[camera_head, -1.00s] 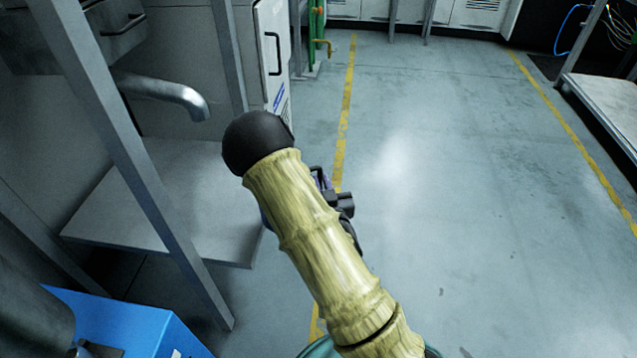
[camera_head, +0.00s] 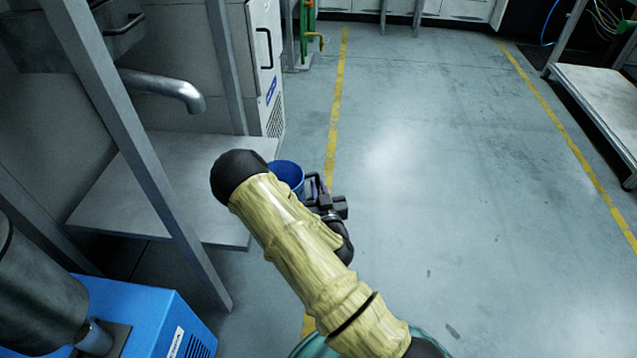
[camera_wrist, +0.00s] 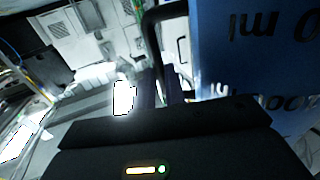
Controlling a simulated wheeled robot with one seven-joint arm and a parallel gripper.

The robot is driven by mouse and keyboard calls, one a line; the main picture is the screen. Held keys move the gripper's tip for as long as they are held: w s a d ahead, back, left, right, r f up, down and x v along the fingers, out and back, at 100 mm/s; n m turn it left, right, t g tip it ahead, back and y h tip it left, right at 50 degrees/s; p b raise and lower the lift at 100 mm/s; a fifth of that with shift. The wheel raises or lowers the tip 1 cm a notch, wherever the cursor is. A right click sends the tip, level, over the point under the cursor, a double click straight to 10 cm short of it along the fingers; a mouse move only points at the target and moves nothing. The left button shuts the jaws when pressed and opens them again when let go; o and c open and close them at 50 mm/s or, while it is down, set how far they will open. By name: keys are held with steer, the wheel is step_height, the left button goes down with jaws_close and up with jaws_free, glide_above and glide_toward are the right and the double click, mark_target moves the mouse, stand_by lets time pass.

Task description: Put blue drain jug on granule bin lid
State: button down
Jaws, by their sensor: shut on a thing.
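The blue drain jug (camera_head: 287,173) shows partly behind my arm in the head view, its open rim facing up. In the wrist view its blue wall (camera_wrist: 240,45) fills the upper right, with printed lettering appearing upside down. A dark curved bar beside that wall looks like its handle. My gripper (camera_head: 314,188) is beside the jug in the head view, shut on it and holding it above the floor. The exact contact is hidden. I cannot make out a granule bin lid in these frames.
A grey shelf (camera_head: 195,225) with slanting posts stands left, below a metal spout (camera_head: 165,88). A blue machine (camera_head: 145,310) is at lower left. A white cabinet (camera_head: 265,70) stands behind. A low bench (camera_head: 600,100) is at far right. The middle floor is clear.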

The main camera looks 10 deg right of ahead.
step_height(320, 180, down, 6)
steer(key=w+p, duration=0.1)
steer(key=p, duration=0.3)
steer(key=shift+d+f+y, duration=0.2)
steer(key=shift+d+y, duration=0.1)
steer(key=shift+d, duration=0.05)
steer(key=shift+a, duration=0.1)
